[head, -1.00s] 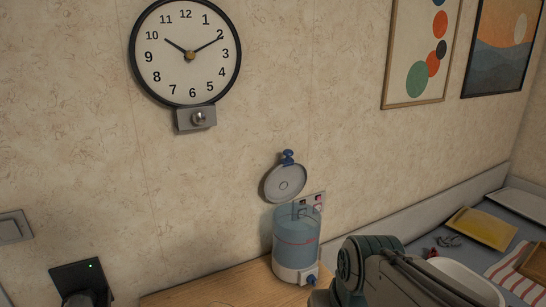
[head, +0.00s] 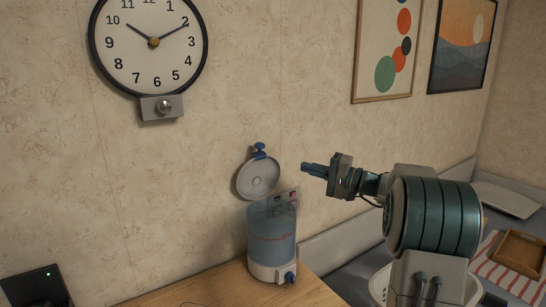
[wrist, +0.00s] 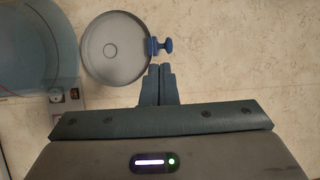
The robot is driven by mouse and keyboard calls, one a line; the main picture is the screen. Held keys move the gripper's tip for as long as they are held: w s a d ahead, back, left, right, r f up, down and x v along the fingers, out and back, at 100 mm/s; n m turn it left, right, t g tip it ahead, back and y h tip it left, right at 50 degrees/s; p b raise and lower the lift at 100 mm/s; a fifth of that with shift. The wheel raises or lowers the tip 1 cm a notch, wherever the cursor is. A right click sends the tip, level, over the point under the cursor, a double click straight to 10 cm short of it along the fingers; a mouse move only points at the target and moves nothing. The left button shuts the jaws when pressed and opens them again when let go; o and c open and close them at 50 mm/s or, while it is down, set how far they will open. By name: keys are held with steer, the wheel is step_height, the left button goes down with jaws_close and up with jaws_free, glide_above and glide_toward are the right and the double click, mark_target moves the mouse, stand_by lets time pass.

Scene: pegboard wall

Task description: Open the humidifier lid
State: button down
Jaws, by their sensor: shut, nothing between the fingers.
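The humidifier (head: 271,238) stands on the wooden table, with a clear bluish tank and a white base with a blue knob. Its round grey lid (head: 257,180) is tilted up, nearly upright, above the tank, with its blue knob (head: 260,150) at the top. My gripper (head: 304,170) is shut and empty, to the right of the lid and apart from it in the head view. In the wrist view the lid (wrist: 113,48), its blue knob (wrist: 162,46) and part of the tank (wrist: 35,45) show beyond my shut fingers (wrist: 158,70).
At the right, a striped cloth with a wooden tray (head: 518,252) and a white basket (head: 380,284) lie on a grey surface.

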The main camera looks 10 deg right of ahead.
steer(key=d, duration=0.2)
steer(key=p, duration=0.4)
glide_toward(264, 148)
steer(key=shift+t, duration=0.4)
steer(key=x, duration=0.6)
steer(key=shift+s+f, duration=0.1)
steer(key=shift+f, duration=0.05)
steer(key=shift+w+a, duration=0.3)
steer(key=shift+a, duration=0.1)
steer(key=w+p, duration=0.1)
steer(key=w+a+r+m+h+p, duration=0.1)
steer(key=p, duration=0.1)
steer(key=w+g+p, duration=0.1)
steer(key=shift+w+a+r+p, duration=0.15)
steer(key=shift+w+a+p, duration=0.05)
steer(key=shift+p, duration=0.1)
steer(key=shift+w+r+m+h+p, duration=0.1)
steer(key=shift+m+h+p, duration=0.2)
steer(key=shift+p, duration=0.05)
